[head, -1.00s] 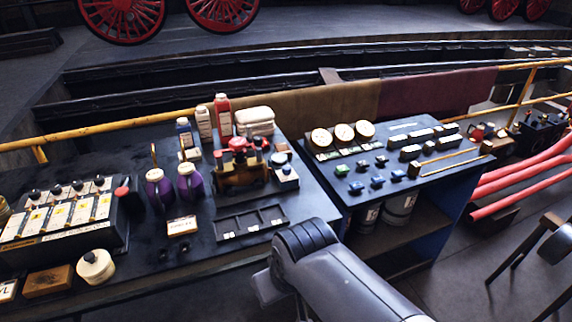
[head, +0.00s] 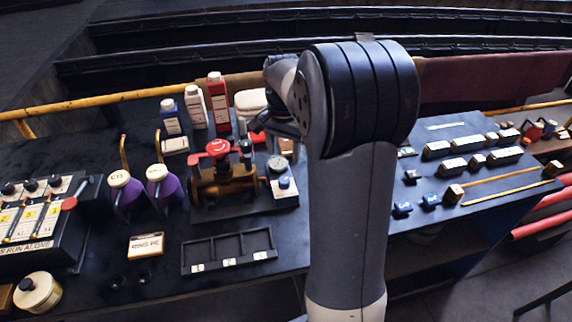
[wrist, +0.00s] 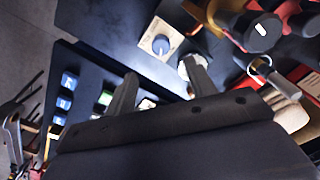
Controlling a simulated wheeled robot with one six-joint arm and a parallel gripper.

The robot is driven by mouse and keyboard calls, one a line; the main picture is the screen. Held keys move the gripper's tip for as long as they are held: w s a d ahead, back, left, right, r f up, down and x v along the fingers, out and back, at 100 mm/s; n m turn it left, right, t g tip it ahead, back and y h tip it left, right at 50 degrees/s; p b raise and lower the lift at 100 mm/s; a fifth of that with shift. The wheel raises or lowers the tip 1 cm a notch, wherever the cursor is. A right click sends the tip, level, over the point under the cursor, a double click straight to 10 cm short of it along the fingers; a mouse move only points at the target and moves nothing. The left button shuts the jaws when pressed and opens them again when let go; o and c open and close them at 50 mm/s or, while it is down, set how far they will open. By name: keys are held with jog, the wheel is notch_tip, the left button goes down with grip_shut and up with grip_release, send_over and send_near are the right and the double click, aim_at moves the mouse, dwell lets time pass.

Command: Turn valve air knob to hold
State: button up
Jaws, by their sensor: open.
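A blue knob (head: 284,183) sits on a pale plate on a dark block, at the right end of the valve assembly. It also shows in the wrist view as a round blue knob (wrist: 161,44) on a cream plate; its markings are too small to read. The brass valve body (head: 222,184) with a red handwheel (head: 218,149) stands just left of it. My gripper (wrist: 160,82) is open and empty, its two fingers apart, with the knob beyond their tips. In the head view my gripper (head: 276,127) is behind the valve assembly, partly hidden by my arm.
A round gauge (head: 277,164) stands close behind the knob. Red and white bottles (head: 218,103) stand behind the valve. A sectioned black tray (head: 229,251) lies in front. Purple jugs (head: 163,186) stand to the left. My arm covers part of the right bench.

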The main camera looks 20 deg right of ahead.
aim_at(284, 180)
notch_tip(284, 180, down, 11)
jog(key=shift+w+d+r+p, duration=0.1)
jog(key=shift+w+p, duration=0.05)
jog(key=shift+p, duration=0.4)
jog(key=shift+c, duration=0.2)
jog(key=c, duration=0.9)
